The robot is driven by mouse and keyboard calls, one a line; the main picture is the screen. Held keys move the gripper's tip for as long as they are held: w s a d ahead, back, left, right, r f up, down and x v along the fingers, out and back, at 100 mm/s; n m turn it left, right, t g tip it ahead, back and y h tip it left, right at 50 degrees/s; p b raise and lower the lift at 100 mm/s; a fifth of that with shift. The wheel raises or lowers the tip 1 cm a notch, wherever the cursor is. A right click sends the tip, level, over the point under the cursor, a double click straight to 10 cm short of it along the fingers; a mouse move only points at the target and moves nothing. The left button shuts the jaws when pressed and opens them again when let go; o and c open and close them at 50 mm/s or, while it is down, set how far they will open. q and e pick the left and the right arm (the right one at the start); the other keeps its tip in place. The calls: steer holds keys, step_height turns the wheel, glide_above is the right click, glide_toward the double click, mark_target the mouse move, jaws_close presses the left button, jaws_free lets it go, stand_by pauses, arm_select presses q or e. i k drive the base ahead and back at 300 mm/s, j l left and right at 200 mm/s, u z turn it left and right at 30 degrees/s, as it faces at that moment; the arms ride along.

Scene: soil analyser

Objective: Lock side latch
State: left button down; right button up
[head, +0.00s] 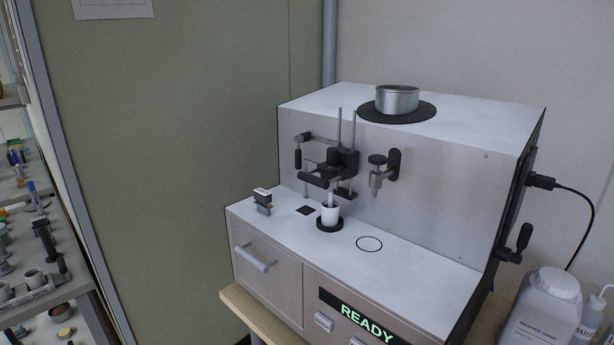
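The soil analyser (435,185) is a grey-white metal machine on a wooden bench. On its right side, near the lower front, is a black lever with a rounded knob (524,237), which looks like the side latch. The knob end points up and its arm slants down toward a pivot at the side panel. I cannot tell whether it is locked, as the side face is seen at a steep angle. Neither of my grippers is in view.
A black plug with a cable (541,181) sits above the lever. A white jug (541,312) and a wash bottle (597,318) stand close to the right side. A shelf (50,297) stands at left.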

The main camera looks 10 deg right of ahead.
mark_target(527, 228)
steer(key=z, duration=1.75)
steer(key=i+l+z, duration=0.55)
steer(key=l, duration=0.25)
steer(key=k, duration=0.05)
